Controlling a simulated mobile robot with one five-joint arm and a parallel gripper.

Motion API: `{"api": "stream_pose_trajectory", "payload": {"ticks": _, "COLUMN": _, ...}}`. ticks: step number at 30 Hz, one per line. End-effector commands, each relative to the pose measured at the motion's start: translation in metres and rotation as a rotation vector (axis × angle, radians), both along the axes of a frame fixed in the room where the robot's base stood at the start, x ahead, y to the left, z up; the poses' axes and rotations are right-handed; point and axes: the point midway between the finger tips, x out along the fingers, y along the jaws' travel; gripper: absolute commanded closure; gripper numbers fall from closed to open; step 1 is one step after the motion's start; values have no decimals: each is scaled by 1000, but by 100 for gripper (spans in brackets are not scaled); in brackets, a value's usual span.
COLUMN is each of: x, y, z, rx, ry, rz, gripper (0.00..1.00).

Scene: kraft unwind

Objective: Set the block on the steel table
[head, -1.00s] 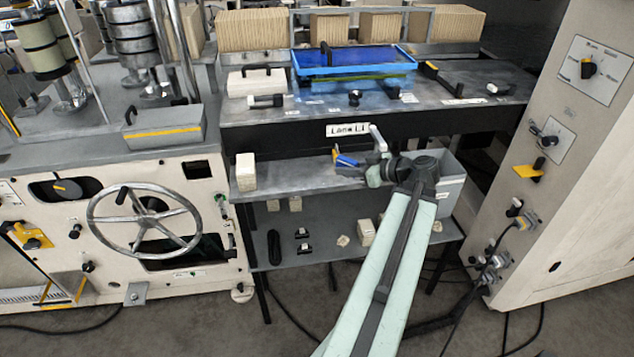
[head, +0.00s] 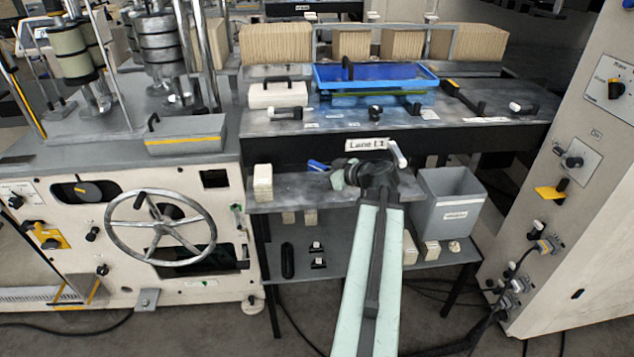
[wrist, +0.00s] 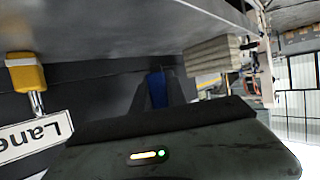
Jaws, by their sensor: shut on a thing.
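My gripper (head: 328,170) is shut on a blue thing (head: 317,165), which I take to be the block; only a small part of it shows. In the wrist view the blue block (wrist: 157,90) is a narrow strip between dark fingers, its full shape hidden. A grey metal table (head: 290,196) with a lower shelf stands in front of the Lane L1 bench. The gripper is over or just above its upper surface, right of a pale stack (head: 263,183); contact with the surface cannot be told. My forearm hides part of the table.
The bench top (head: 230,135) behind carries a blue tray (head: 325,88) and a white case (head: 278,95). A grey bin (head: 450,205) stands at the table's right. The bench's dark front edge is close behind the gripper. Bare surface lies between the stack and the gripper.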

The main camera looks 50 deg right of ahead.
Motion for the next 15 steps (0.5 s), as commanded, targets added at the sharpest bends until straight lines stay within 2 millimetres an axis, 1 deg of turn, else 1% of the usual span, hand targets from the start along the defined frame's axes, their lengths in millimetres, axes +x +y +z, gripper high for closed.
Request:
{"api": "stream_pose_trajectory", "payload": {"ticks": 1, "x": 8, "y": 2, "z": -1, "rx": 0, "ry": 0, "rz": 2, "gripper": 100}}
{"api": "stream_pose_trajectory", "payload": {"ticks": 3, "x": 6, "y": 2, "z": -24, "rx": 0, "ry": 0, "rz": 0, "gripper": 100}}
{"api": "stream_pose_trajectory", "payload": {"ticks": 6, "x": 6, "y": 2, "z": -40, "rx": 0, "ry": 0, "rz": 0, "gripper": 100}}
{"api": "stream_pose_trajectory", "payload": {"ticks": 15, "x": 6, "y": 2, "z": -37, "rx": 0, "ry": 0, "rz": 1, "gripper": 100}}
